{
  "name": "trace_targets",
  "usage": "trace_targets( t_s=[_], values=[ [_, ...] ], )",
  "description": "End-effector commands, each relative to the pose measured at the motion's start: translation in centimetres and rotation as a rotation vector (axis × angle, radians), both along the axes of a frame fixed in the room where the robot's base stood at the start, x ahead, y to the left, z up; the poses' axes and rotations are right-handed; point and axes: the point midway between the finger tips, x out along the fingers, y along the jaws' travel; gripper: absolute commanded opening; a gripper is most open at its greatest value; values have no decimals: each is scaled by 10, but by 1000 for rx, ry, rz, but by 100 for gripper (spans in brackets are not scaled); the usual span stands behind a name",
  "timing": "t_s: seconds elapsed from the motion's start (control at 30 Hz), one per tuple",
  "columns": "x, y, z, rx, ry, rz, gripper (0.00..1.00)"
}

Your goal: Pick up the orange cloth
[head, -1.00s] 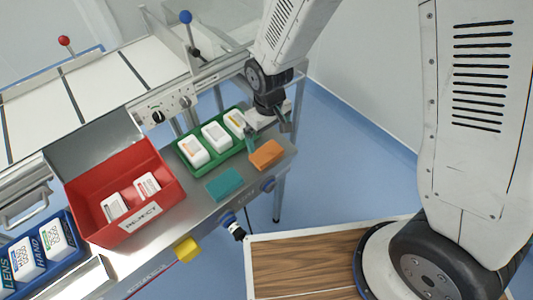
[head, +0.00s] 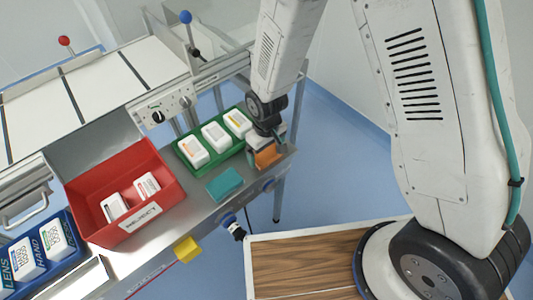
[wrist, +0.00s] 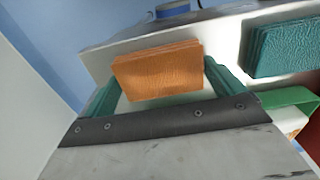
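The orange cloth (head: 267,156), a folded pad, lies on the steel ledge near its right end. My gripper (head: 265,158) is directly over it, with a finger on each side of the cloth. In the wrist view the orange cloth (wrist: 158,72) shows between the two teal fingers of my gripper (wrist: 160,88). My gripper hides part of the cloth in the head view.
A teal cloth (head: 224,184) lies just left of the orange one. A green tray (head: 182,156) with white packs is behind it. A red reject bin (head: 82,192) stands further left. A yellow block (head: 187,248) projects from the front of the ledge.

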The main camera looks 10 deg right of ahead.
Motion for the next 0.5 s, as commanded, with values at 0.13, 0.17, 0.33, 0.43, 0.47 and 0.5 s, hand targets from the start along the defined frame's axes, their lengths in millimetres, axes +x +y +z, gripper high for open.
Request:
trace_targets(
  t_s=[0.13, 0.17, 0.33, 0.43, 0.47, 0.5],
  values=[
    [0, 0, 0, 0, 0, 0, 68],
    [0, 0, 0, 0, 0, 0, 65],
    [0, 0, 0, 0, 0, 0, 65],
    [0, 0, 2, 1, -1, 0, 65],
    [0, 0, 3, 1, -1, 0, 65],
    [0, 0, 5, 1, -2, 0, 65]
  ],
)
